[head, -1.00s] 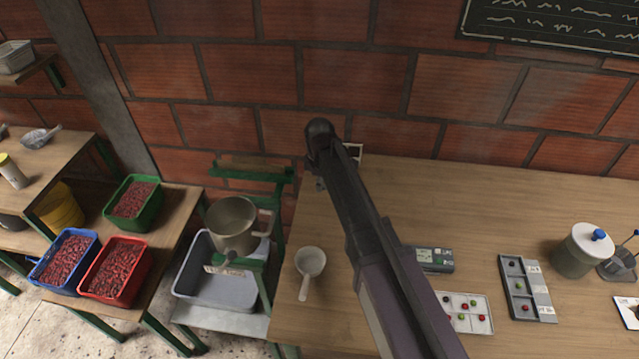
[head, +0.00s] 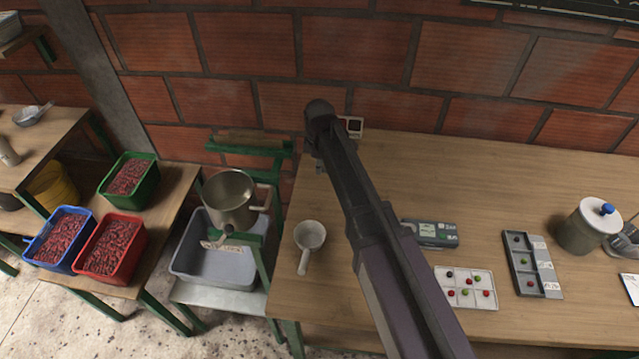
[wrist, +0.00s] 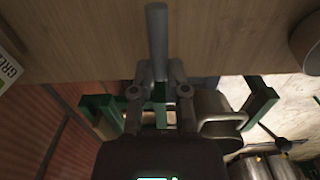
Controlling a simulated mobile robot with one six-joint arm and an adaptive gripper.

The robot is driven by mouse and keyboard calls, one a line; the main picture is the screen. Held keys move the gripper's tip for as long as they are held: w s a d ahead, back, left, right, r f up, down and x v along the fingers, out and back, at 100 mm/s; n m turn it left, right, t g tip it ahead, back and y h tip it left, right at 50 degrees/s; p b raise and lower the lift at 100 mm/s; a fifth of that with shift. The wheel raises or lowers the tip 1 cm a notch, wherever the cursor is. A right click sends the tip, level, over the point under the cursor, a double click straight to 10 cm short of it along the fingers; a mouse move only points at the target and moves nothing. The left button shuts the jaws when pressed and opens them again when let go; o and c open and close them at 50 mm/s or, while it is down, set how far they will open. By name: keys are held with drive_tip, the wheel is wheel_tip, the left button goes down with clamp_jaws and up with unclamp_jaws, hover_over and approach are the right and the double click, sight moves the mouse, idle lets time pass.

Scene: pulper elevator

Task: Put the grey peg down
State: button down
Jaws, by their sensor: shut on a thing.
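In the wrist view the grey peg (wrist: 157,35) is a plain grey cylinder between the fingers of my gripper (wrist: 158,72). The gripper is shut on it, and the peg sticks out past the fingertips toward the wooden table (wrist: 230,30). I cannot tell whether the peg touches the tabletop. In the head view my arm crosses the middle of the table (head: 400,165), and the peg and the fingers cannot be made out there.
A white scoop (head: 309,236) lies near the table's left edge. A grey device (head: 430,233), a white sample tray (head: 467,288) and a grey sorting tray (head: 530,264) lie right of my arm. A metal pot (head: 229,192) stands left of the table. The table's back is largely clear.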

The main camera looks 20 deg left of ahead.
sight(319, 185)
drive_tip(key=shift+f, duration=0.5)
drive_tip(key=shift+f+b, duration=2.3)
drive_tip(key=shift+b, duration=0.25)
drive_tip(key=shift+f, duration=0.15)
drive_tip(key=c, duration=0.6)
unclamp_jaws()
drive_tip(key=shift+c, duration=0.2)
wheel_tip(319, 185, up, 14)
drive_tip(key=p, duration=1.3)
drive_tip(key=shift+a+f, duration=0.1)
